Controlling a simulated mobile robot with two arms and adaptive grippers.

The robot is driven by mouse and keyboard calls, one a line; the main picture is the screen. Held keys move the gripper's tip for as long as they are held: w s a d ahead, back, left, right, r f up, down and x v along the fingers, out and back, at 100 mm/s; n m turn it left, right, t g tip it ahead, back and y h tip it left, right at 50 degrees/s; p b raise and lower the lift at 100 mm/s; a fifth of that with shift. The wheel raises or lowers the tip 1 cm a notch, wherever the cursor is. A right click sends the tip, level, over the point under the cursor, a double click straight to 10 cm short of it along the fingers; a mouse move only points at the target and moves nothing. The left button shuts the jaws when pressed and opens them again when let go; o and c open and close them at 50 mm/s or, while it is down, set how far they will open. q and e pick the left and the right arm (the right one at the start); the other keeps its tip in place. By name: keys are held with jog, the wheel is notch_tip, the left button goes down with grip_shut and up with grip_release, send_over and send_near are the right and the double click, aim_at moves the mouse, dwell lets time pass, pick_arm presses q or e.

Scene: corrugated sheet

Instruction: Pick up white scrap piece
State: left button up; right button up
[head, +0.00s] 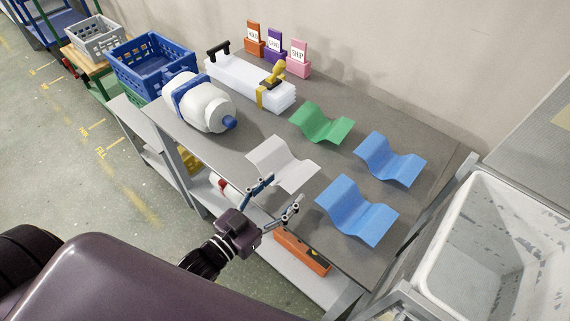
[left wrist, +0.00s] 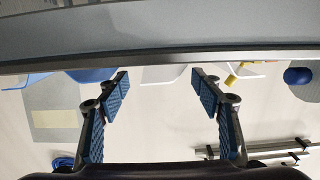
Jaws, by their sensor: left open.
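The white scrap piece (head: 280,163) is a wavy sheet lying on the grey table (head: 340,170) near its front edge. My left gripper (head: 284,188) is open and empty at that edge, just in front of the white piece, with its fingers pointing toward it. In the left wrist view, the open fingers (left wrist: 160,80) stand apart, and part of the white piece (left wrist: 165,74) shows between and beyond them. The table edge (left wrist: 160,60) hides most of it there. I cannot tell whether a finger touches the sheet. My right gripper is not in view.
Two blue wavy sheets (head: 357,210) (head: 390,160) and a green one (head: 320,122) lie close by. An orange level (head: 302,252) lies on the shelf below. A white bin (head: 490,245) stands at right.

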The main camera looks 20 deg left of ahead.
aim_at(305, 169)
pick_arm(q)
jog(key=p+x, duration=0.1)
jog(key=x, duration=0.6)
jog(key=shift+d+r, duration=0.2)
jog(key=shift+d, duration=0.05)
jog(key=c, duration=1.3)
jog(key=shift+r, duration=0.15)
